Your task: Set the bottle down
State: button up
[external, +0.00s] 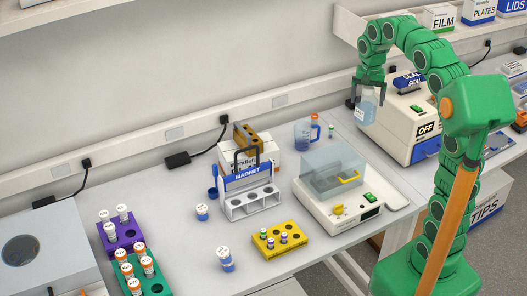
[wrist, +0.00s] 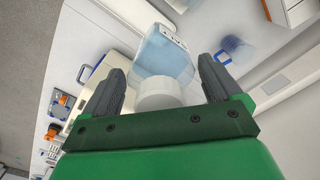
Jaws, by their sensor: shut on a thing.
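The bottle is a pale blue, see-through one (external: 367,112) with a white label. It hangs upright from my gripper (external: 366,98), beside the left side of the sealer at the back right. My gripper points down and is shut on the bottle's top part. In the wrist view the bottle (wrist: 165,55) and its wide white cap (wrist: 158,94) lie between the two dark fingers of my gripper (wrist: 160,82). I cannot tell how far its base is from the bench (external: 315,212).
The sealer (external: 398,120), marked OFF, stands close on the right. A blue jug (external: 302,136) stands to the left, with an orange-capped tube (external: 315,127) beside it. A clear-lidded machine (external: 340,195) stands in front. The magnet rack (external: 252,200) is further left.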

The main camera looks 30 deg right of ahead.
aim_at(373, 123)
jog(key=s+d+f, duration=0.1)
jog(key=d+f, duration=0.2)
jog(key=f, duration=2)
jog(key=shift+m, duration=0.4)
jog(key=shift+f, duration=0.25)
jog(key=o, duration=1.7)
jog(key=shift+o, duration=0.2)
jog(key=shift+r, duration=0.1)
notch_tip(373, 123, up, 12)
jog(key=shift+r, duration=0.1)
